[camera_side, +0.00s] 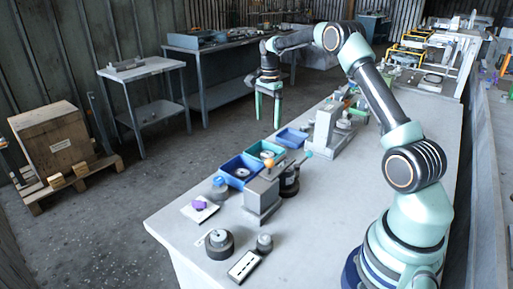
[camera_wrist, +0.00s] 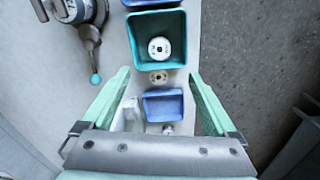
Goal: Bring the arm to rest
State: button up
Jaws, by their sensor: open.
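My gripper (camera_side: 268,120) hangs at the far end of my arm, in the upper middle of the side view, with its fingers pointing down. Its two pale green fingers are apart, with nothing between them. In the wrist view my gripper (camera_wrist: 160,76) also shows spread fingers, high above the bench and its bins. The arm reaches from its base at the right, up and over toward the back.
The bench (camera_side: 335,215) carries blue bins (camera_side: 291,138), a teal bin (camera_wrist: 180,65) holding a white round part, and a lever press (camera_side: 262,196). A side table (camera_side: 142,70) and a wooden crate (camera_side: 52,142) stand at left. Open floor lies between.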

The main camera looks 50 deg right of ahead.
jog(key=shift+r, duration=1.55)
jog(key=shift+a+r, duration=0.1)
jog(key=s+a+r+n+t, duration=0.1)
jog(key=s+a+r+n, duration=0.35)
jog(key=a, duration=0.25)
jog(key=s+a+r+n+t, duration=0.2)
jog(key=s+a+r+n, duration=0.1)
jog(key=a+r+n, duration=0.4)
jog(key=s+a+f+n+t, duration=0.2)
jog(key=s+a+f+n, duration=0.1)
jog(key=s+a+n, duration=0.5)
jog(key=s+a, duration=0.2)
jog(key=s, duration=0.2)
jog(key=shift+a+f+n+t, duration=0.3)
jog(key=shift+f+n, duration=0.05)
